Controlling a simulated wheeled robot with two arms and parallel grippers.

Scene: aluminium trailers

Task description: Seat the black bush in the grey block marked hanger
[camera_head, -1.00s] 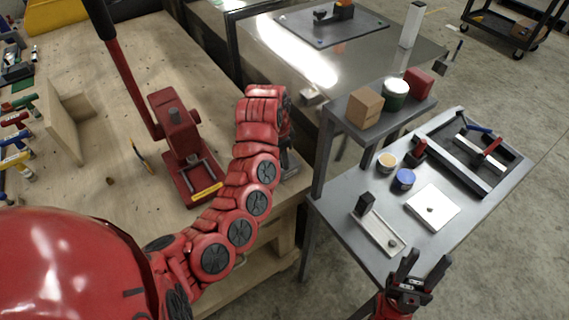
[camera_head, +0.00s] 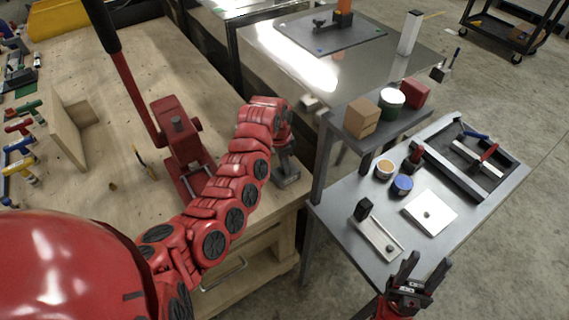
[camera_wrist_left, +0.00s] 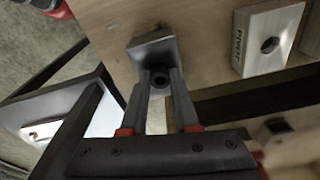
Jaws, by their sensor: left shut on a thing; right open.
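The black bush (camera_wrist_left: 159,82) is a small dark ring between the fingertips of my left gripper (camera_wrist_left: 159,76) in the left wrist view. The jaws are shut on it. Just beyond it is a grey metal block (camera_wrist_left: 152,50) at the wooden bench's edge; no marking is readable on it. I cannot tell whether bush and block touch. In the head view the grey block (camera_head: 286,173) shows below my left gripper (camera_head: 284,143), whose fingertips and bush are not clear. My right gripper (camera_head: 405,272) is open and empty before the grey side table.
A red lever press (camera_head: 180,140) stands left of my left arm. The grey side table (camera_head: 470,210) holds a white plate (camera_head: 430,212), a channel piece, tubs and a tray.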

